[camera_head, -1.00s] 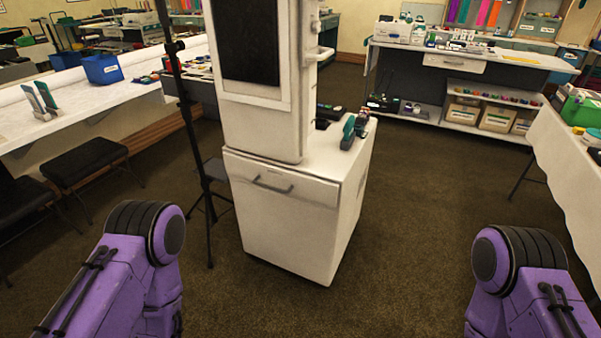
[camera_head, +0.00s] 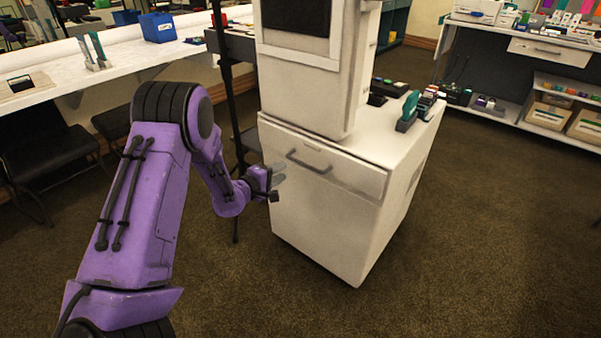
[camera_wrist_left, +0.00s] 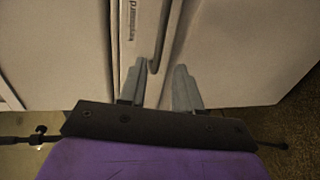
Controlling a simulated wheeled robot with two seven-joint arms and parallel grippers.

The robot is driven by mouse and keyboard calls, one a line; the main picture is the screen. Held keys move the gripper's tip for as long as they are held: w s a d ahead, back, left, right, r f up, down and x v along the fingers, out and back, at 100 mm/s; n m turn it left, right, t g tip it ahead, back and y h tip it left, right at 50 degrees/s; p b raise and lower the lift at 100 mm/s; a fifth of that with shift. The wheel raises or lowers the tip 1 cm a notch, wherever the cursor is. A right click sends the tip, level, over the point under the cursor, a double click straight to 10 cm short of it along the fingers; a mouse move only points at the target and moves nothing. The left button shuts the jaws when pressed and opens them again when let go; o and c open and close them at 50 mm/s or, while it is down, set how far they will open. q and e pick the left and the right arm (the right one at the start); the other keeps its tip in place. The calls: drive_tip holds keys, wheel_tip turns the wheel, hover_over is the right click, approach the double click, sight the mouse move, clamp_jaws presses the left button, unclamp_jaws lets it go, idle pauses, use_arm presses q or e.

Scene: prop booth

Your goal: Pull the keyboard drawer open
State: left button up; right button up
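The keyboard drawer (camera_head: 345,175) is the white panel at the top of a white cabinet in the head view, and it looks closed. Its dark bar handle (camera_head: 309,163) runs across the upper left of that panel. My left gripper (camera_head: 279,174) is just left of the handle, close to the cabinet front. In the left wrist view my left gripper (camera_wrist_left: 160,82) is open, with two grey fingers apart and nothing held. The handle (camera_wrist_left: 158,50) shows there ahead, with its near end between the fingertip lines; contact cannot be told. My right gripper is out of view.
A white upright housing with a dark screen (camera_head: 297,14) stands on the cabinet (camera_head: 325,225). A black stand (camera_head: 222,70) rises behind my left arm. A long white table (camera_head: 60,72) and dark chairs are at left. Carpet to the right is clear.

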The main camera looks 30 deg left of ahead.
sight(299, 161)
use_arm(q)
drive_tip(key=b+x, duration=0.1)
drive_tip(key=x, duration=0.9)
drive_tip(key=shift+w+d, duration=0.1)
clamp_jaws()
